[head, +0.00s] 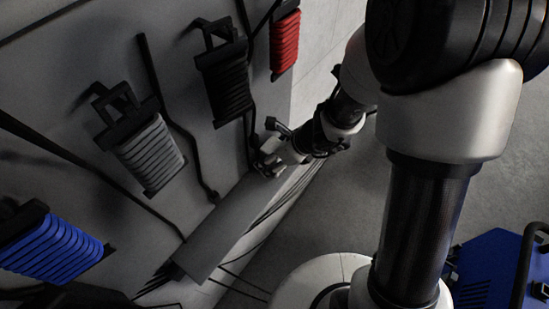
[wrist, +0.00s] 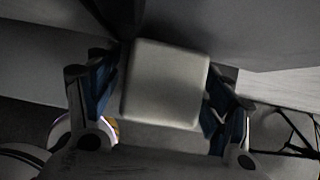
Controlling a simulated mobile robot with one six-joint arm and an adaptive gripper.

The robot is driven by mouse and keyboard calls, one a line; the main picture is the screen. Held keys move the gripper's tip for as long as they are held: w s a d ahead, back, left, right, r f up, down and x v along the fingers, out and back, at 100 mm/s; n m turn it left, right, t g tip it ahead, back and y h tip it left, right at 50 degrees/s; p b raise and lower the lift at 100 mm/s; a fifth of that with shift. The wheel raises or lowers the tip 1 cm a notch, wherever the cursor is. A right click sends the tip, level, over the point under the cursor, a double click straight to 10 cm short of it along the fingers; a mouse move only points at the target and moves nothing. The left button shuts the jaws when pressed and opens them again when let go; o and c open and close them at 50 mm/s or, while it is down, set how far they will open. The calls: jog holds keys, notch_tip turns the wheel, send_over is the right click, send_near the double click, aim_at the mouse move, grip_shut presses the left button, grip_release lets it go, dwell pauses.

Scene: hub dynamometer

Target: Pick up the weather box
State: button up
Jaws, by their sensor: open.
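In the wrist view, a pale grey box with rounded corners, which looks like the weather box (wrist: 166,82), sits between the two fingers of my gripper (wrist: 164,98). One finger is on each side of it, and the fingers are open. The left finger is very near the box's left side. I cannot tell whether either finger touches it. In the head view, my gripper (head: 270,148) is at the wall, by the upper end of a long grey duct. The box is hard to make out there, as my gripper covers that spot.
Cable holders hang on the grey wall: blue (head: 52,247), light grey (head: 150,154), black (head: 228,82) and red (head: 285,42). The long grey duct (head: 215,235) slopes along the wall's lower part, with loose cables beside it. A blue machine (head: 487,268) stands at lower right. Grey floor (head: 335,215) between is open.

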jog(key=shift+c, duration=0.3)
jog(key=c, duration=1.3)
jog(key=shift+r, duration=0.15)
